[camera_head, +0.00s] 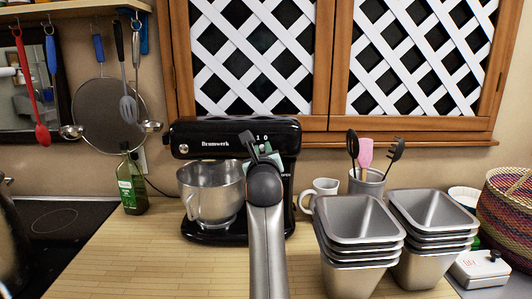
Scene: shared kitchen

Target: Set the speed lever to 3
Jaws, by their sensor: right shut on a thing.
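The black stand mixer (225,138) stands on the wooden counter against the wall, with a steel bowl (209,190) on its left side. Its head carries white lettering and small white digits near the top right, of which I can make out "1 0". My right gripper (258,148) reaches up from the bottom middle to the mixer head, just below the digits. It is shut on the speed lever, which the fingers and my arm hide almost entirely, so its setting cannot be read. My left gripper is not in view.
Stacked steel tins (360,222) stand right of my arm. A white mug (320,190) and a utensil crock (367,184) stand behind them. A green bottle (131,190) is left of the mixer, beside the black cooktop (50,225). The front left counter is clear.

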